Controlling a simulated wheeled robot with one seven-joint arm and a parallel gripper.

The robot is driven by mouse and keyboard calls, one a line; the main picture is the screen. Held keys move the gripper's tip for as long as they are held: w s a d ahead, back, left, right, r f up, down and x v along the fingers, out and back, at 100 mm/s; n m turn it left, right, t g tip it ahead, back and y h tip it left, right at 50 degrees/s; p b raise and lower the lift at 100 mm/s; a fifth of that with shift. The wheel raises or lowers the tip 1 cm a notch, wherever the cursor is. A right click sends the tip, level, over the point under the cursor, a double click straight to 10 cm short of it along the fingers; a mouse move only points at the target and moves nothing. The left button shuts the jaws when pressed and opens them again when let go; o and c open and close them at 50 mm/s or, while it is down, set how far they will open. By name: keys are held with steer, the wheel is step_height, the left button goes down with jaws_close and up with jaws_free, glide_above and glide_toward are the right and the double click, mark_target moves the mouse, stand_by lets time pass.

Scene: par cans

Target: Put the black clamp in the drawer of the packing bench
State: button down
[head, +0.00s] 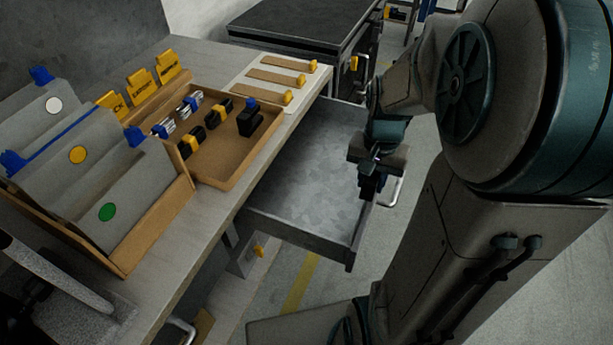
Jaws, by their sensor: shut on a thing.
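The black clamp (247,121), with a blue part on top, sits at the right end of a shallow brown tray (221,187) on the bench. The bench drawer (300,185) is pulled out, and its visible grey floor is bare. My gripper (372,186) is at the drawer's front, by the pale bar handle (396,191), and appears shut on it. The fingertips are dark and partly hidden, so the exact contact is unclear.
Yellow-and-black and silver-and-blue clamps (188,106) share the tray. A wooden box (150,232) of grey dividers stands left on the bench (205,220). A board with yellow-ended strips (275,77) lies behind. A dark-topped cabinet (305,25) stands at the back.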

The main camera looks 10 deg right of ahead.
steer(key=b, duration=0.2)
glide_above(319, 201)
step_height(319, 201, down, 7)
steer(key=shift+f, duration=2)
steer(key=shift+f+b, duration=0.2)
steer(key=shift+b, duration=0.15)
steer(key=c, duration=1.1)
jaws_free()
